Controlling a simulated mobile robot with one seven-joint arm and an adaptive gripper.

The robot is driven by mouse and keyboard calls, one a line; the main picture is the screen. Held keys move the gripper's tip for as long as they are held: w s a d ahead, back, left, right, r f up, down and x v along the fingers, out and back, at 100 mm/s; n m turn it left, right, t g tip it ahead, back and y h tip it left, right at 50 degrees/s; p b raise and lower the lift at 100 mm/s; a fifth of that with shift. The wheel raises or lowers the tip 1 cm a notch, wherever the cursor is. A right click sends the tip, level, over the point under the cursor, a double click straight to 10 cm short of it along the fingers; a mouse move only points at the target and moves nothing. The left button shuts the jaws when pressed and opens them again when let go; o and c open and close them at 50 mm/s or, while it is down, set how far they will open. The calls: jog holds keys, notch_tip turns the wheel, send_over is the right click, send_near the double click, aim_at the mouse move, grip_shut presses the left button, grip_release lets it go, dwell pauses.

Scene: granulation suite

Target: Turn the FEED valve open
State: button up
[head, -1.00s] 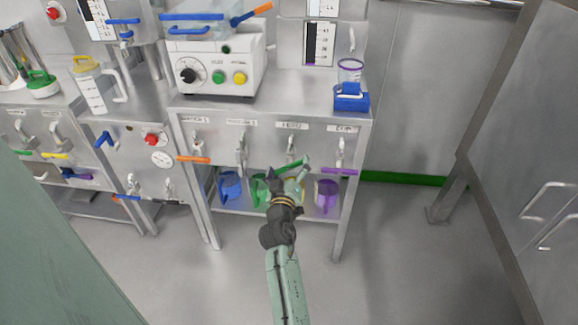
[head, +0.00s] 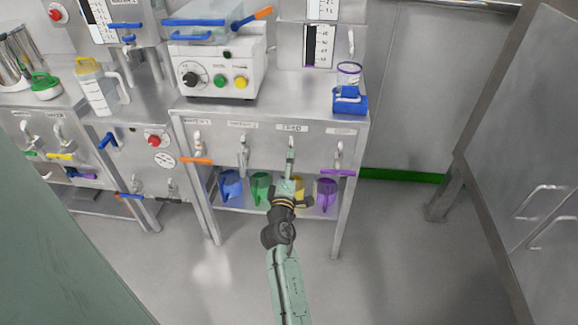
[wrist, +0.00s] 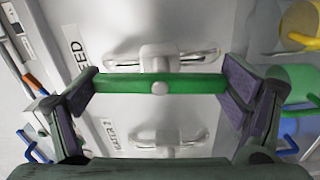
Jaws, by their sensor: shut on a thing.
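The FEED valve has a green bar handle (wrist: 190,84), seen close up in the wrist view, with the FEED label (wrist: 78,62) beside it. My gripper (wrist: 160,92) is shut on this handle, with a dark pad at each end of the bar. In the head view my gripper (head: 289,175) is at the front panel below the FEED label (head: 291,128). The handle stands about upright there and is mostly hidden by my gripper.
A neighbouring valve (head: 243,152) is to the left, and a valve with a purple handle (head: 338,172) is to the right. An orange handle (head: 196,161) sticks out farther left. Blue, green, yellow and purple jugs (head: 326,192) stand on the lower shelf. The floor in front is clear.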

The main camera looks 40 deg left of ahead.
jog(key=shift+n, duration=0.7)
jog(key=o, duration=0.9)
jog(key=v, duration=1.2)
